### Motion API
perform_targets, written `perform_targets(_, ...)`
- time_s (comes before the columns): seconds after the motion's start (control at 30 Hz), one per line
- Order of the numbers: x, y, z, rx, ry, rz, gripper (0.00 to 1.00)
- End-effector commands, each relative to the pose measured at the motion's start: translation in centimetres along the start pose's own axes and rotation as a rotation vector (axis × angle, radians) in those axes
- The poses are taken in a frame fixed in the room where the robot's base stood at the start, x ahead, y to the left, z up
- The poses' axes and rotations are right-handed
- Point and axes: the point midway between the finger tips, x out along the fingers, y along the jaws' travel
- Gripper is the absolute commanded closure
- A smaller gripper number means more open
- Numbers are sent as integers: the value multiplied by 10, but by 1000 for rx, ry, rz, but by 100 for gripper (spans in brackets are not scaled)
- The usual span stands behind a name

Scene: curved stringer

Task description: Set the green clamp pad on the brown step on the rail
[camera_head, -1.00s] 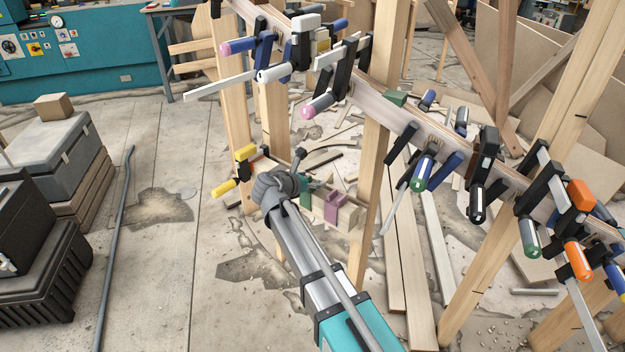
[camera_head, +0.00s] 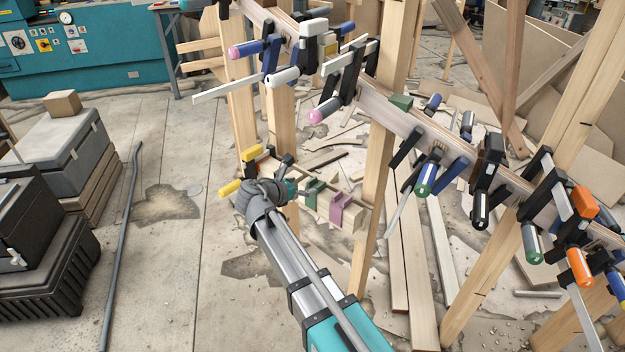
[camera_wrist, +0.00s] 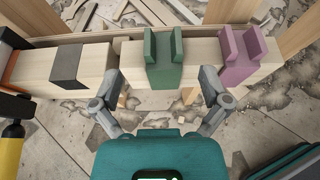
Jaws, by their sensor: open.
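The green clamp pad (camera_wrist: 163,62) is a U-shaped piece with two upright lips. It sits on a pale wooden rail (camera_wrist: 203,60) in the wrist view, and shows small beyond my gripper in the head view (camera_head: 313,190). My gripper (camera_wrist: 160,78) is open and empty. Its two fingers are spread to the left and right of the green pad, on the near side of the rail; I cannot tell whether they touch anything. In the head view my wrist hides part of the rail.
A purple pad (camera_wrist: 240,57) sits on the rail right of the green one. A yellow-handled clamp (camera_head: 230,187) is at the rail's left end. The slanting stringer (camera_head: 385,109) with several clamps hangs above right, with wooden posts (camera_head: 374,165) close by.

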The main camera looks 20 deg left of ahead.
Motion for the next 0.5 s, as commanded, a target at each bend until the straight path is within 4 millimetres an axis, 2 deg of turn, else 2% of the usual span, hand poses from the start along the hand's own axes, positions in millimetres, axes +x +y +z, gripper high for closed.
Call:
perform_targets(0.03, -12, -1, 3, -1, 0, 3, 4)
perform_targets(0.2, -40, 0, 2, -1, 0, 3, 4)
perform_targets(0.5, -66, 0, 1, 0, 0, 1, 4)
